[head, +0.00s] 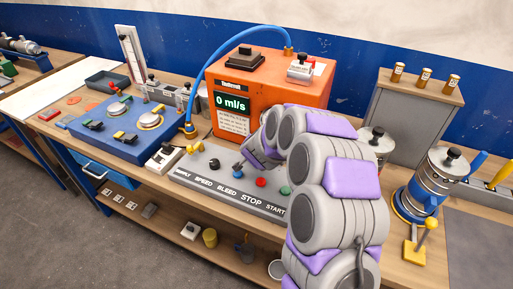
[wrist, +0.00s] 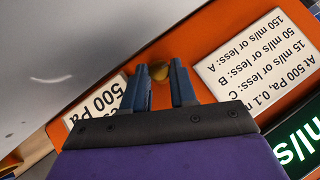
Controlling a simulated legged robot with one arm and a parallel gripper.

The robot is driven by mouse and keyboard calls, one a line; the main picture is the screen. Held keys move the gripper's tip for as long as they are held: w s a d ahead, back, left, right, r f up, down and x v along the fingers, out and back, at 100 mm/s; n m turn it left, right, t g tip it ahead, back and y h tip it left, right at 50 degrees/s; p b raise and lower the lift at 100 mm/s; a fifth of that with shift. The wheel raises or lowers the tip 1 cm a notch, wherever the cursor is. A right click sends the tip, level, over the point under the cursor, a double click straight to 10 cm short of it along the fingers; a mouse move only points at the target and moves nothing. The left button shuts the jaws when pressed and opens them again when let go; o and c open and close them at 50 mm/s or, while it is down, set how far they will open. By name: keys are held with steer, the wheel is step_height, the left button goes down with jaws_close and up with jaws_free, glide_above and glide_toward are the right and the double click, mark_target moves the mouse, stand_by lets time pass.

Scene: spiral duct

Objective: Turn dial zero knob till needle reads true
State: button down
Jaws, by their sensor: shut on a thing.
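The orange box (head: 268,88) carries a green readout (head: 232,103) showing 0 ml/s and a white label. My gripper (wrist: 162,72) shows in the wrist view with its two dark blue fingers close to the orange face. A small round brass-coloured knob (wrist: 160,71) lies between the fingertips, and the gripper is shut on it. The white label (wrist: 255,50) appears upside down beside the fingers, and another label reading 500 Pa (wrist: 98,103) is partly behind them. In the head view my arm hides part of the box's front. I see no dial face or needle.
A grey console (head: 228,183) marked SUPPLY, SPEED, BLEED, STOP and START lies in front of the box. A blue hose (head: 213,62) arches to the box's top. A blue fixture (head: 120,128) stands left, a metal canister (head: 430,180) right. A grey surface (wrist: 60,45) fills the wrist view's upper left.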

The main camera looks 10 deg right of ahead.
steer(key=c, duration=0.9)
jaws_free()
steer(key=shift+p+v, duration=2.5)
steer(key=shift+v, duration=6.15)
steer(key=shift+a, duration=0.1)
